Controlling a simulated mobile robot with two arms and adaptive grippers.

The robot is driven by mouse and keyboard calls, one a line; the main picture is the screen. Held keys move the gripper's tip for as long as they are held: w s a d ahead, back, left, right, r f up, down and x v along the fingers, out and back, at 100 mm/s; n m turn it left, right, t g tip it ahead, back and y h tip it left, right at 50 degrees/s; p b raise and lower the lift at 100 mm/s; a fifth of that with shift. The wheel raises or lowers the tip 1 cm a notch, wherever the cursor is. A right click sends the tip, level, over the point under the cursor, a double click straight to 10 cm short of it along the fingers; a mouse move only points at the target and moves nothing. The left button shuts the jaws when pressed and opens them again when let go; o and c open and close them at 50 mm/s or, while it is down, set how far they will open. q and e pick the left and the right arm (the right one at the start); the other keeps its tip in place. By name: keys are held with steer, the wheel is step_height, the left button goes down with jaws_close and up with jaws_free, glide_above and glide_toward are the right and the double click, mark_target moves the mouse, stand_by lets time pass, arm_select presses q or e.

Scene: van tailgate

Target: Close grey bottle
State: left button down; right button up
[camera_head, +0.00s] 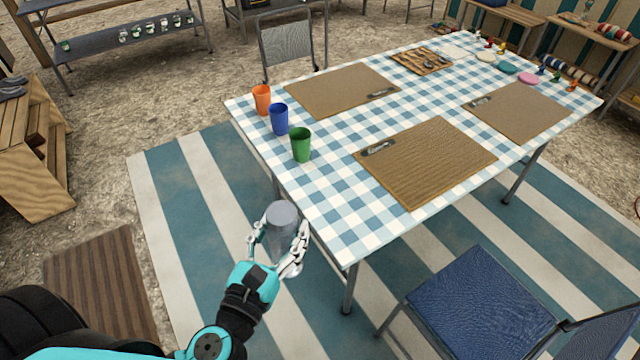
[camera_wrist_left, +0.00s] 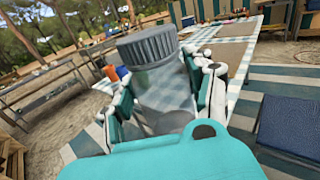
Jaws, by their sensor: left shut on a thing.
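The grey bottle (camera_head: 282,217) is in my left gripper (camera_head: 278,243) in the head view, just off the near left edge of the table. The gripper is shut on it, with fingers on both sides of its body. In the left wrist view the bottle (camera_wrist_left: 162,92) has a clear body and stands nearly upright, leaning a little. A grey ribbed cap (camera_wrist_left: 148,47) sits on its top; I cannot tell how tightly. The lower part of the bottle is hidden by the gripper (camera_wrist_left: 165,100). My right gripper is not in view.
The table (camera_head: 330,222) has a blue checked cloth. Orange (camera_head: 262,100), blue (camera_head: 279,120) and green (camera_head: 301,146) cups stand along its left edge. Brown mats lie on it. A blue chair (camera_head: 480,300) stands at the lower right. The striped rug left of the table is clear.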

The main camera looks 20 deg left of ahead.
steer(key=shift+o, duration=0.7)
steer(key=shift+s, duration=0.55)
arm_select(q)
steer(key=shift+w+f, duration=0.1)
steer(key=shift+w, duration=0.2)
arm_select(e)
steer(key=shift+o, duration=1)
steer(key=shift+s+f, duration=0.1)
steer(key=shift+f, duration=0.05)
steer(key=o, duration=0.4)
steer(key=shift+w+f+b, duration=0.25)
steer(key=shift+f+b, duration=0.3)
steer(key=shift+b, duration=0.1)
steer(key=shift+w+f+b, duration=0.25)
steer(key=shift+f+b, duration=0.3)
steer(key=shift+b, duration=0.05)
arm_select(q)
steer(key=w+d+f+n+y+b, duration=0.1)
steer(key=w+d+f+y, duration=0.1)
steer(key=w, duration=1.2)
steer(key=shift+w+d+f+n, duration=0.3)
steer(key=shift+d+f, duration=0.05)
steer(key=shift+d, duration=0.2)
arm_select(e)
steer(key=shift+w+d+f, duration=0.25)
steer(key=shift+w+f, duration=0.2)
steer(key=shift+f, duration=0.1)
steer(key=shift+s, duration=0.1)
